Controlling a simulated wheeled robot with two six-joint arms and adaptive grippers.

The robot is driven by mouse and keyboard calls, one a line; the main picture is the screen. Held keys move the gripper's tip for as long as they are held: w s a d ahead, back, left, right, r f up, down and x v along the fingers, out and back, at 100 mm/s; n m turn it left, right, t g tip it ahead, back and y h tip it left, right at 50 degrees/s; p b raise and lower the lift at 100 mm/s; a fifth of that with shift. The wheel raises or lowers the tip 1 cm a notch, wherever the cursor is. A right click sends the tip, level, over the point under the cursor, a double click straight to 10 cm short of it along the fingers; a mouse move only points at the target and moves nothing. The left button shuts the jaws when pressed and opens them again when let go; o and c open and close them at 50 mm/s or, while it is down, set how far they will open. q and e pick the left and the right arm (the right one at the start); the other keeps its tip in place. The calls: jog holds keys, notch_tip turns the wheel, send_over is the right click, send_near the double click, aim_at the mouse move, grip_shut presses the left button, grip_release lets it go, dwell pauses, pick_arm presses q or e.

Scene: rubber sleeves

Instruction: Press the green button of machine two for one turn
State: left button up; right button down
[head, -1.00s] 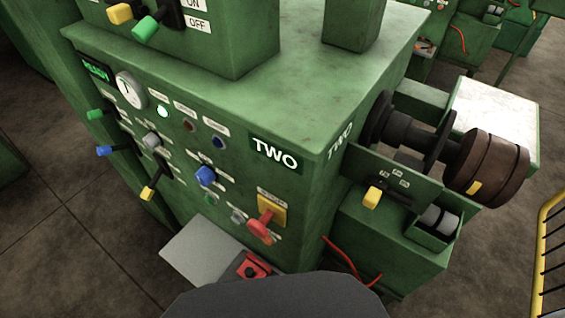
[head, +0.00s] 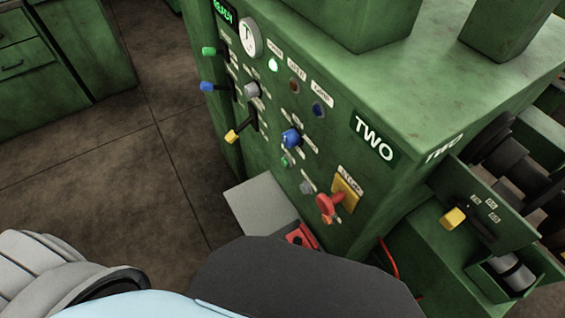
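Machine two (head: 430,60) is a green cabinet with a white "TWO" label on its front. A small green button (head: 286,160) sits on the front panel, below the blue selector knob (head: 291,138) and above a grey button (head: 307,187). A separate green-tipped lever (head: 208,50) sticks out at the panel's left. The green display (head: 223,11) appears to read "READY", and the leftmost lamp (head: 272,65) glows pale green. Neither gripper shows in the head view.
Blue-tipped (head: 207,87) and yellow-tipped (head: 232,136) levers project from the panel. A red switch (head: 329,207) on a yellow plate is at the lower right. A grey plate (head: 262,207) juts out below. Open floor (head: 110,175) lies left. My own body covers the bottom.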

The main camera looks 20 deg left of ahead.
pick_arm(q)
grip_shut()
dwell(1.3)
